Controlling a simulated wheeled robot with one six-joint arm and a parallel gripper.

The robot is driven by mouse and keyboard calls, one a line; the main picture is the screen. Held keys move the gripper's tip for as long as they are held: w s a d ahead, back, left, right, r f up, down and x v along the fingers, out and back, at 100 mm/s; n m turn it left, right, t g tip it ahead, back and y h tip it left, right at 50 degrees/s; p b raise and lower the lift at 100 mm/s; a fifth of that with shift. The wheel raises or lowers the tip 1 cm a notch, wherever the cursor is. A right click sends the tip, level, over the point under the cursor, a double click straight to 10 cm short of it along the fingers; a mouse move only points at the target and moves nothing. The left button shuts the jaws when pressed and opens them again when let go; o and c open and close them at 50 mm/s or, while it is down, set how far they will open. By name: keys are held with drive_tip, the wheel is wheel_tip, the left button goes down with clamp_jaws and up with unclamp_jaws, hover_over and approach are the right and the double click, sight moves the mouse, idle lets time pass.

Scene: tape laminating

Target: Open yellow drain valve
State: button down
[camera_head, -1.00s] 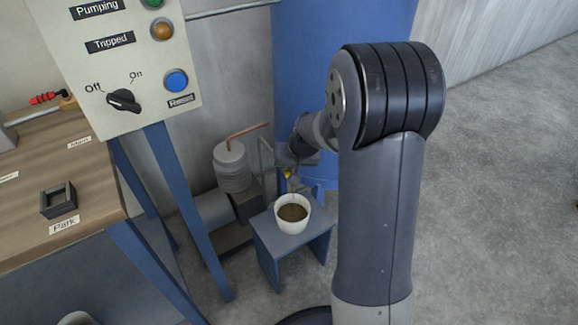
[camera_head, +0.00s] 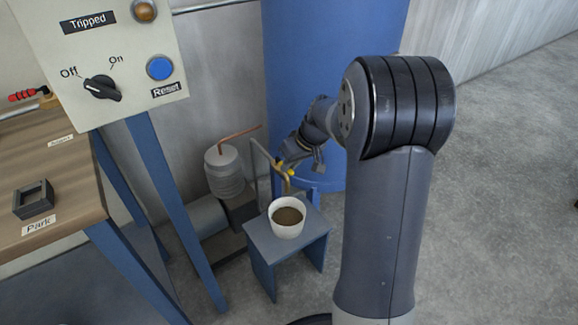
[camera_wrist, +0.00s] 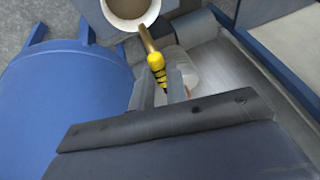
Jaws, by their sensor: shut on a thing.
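The yellow drain valve (camera_wrist: 157,66) sits at the end of a brass-coloured spout in the wrist view. My gripper (camera_wrist: 160,84) has one finger on each side of its yellow part and is shut on it. In the head view the yellow valve (camera_head: 290,169) shows small beside my gripper (camera_head: 286,160), in front of the blue tank (camera_head: 330,70). A white bucket (camera_head: 287,229) with brown contents stands under the spout on a blue-grey stool. How far the valve is turned cannot be told.
The control panel (camera_head: 100,50) with an Off/On knob and blue Reset button stands at upper left on blue legs. A wooden bench (camera_head: 60,170) is at left. A grey ribbed canister with a copper pipe (camera_head: 224,170) is left of the valve. Open floor lies right.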

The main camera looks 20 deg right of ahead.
drive_tip(key=c, duration=1.4)
unclamp_jaws()
drive_tip(key=p+v, duration=0.3)
drive_tip(key=v, duration=0.7)
drive_tip(key=shift+s+d+r, duration=0.15)
drive_tip(key=shift+r, duration=0.2)
